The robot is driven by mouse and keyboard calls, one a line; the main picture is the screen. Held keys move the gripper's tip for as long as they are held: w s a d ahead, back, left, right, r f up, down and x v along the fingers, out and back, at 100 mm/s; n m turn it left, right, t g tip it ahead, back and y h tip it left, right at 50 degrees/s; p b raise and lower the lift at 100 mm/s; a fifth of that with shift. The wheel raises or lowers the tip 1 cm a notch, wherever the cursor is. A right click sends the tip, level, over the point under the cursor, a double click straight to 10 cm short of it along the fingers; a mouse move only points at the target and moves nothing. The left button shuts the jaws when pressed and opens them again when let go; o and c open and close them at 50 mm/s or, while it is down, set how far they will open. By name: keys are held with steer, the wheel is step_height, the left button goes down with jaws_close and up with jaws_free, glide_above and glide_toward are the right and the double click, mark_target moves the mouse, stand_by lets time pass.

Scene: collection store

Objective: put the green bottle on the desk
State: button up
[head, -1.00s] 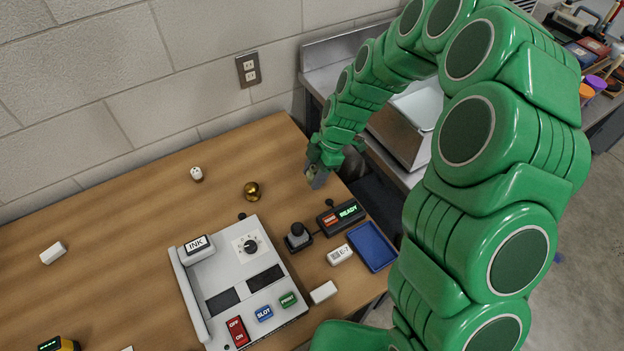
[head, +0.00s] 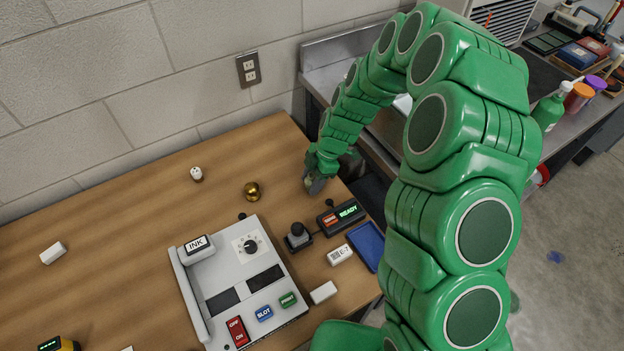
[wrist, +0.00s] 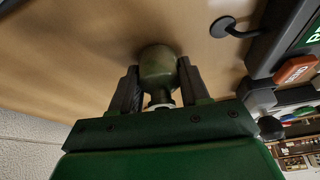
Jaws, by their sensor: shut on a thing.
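The green bottle (wrist: 159,68) shows in the wrist view as a rounded olive-green body with a pale neck. My gripper (wrist: 160,95) is shut around its neck end, one finger on each side. The bottle's far end points at the wooden desk (head: 120,240); I cannot tell whether it touches the top. In the head view my gripper (head: 316,184) is over the desk's far right corner, and the bottle is mostly hidden there. Another green bottle (head: 548,112) with a whitish top stands on the counter at the right.
A grey control console (head: 245,285), a joystick box (head: 298,238), a READY display (head: 342,216) and a blue tray (head: 366,246) lie in front of my gripper. A brass ball (head: 252,191) is to its left. Bare desk lies between ball and gripper.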

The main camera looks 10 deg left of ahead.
steer(key=shift+f, duration=0.1)
steer(key=o, duration=1.2)
steer(key=r, duration=0.6)
steer(key=d+r, duration=0.1)
steer(key=r, duration=0.3)
steer(key=shift+w, duration=0.35)
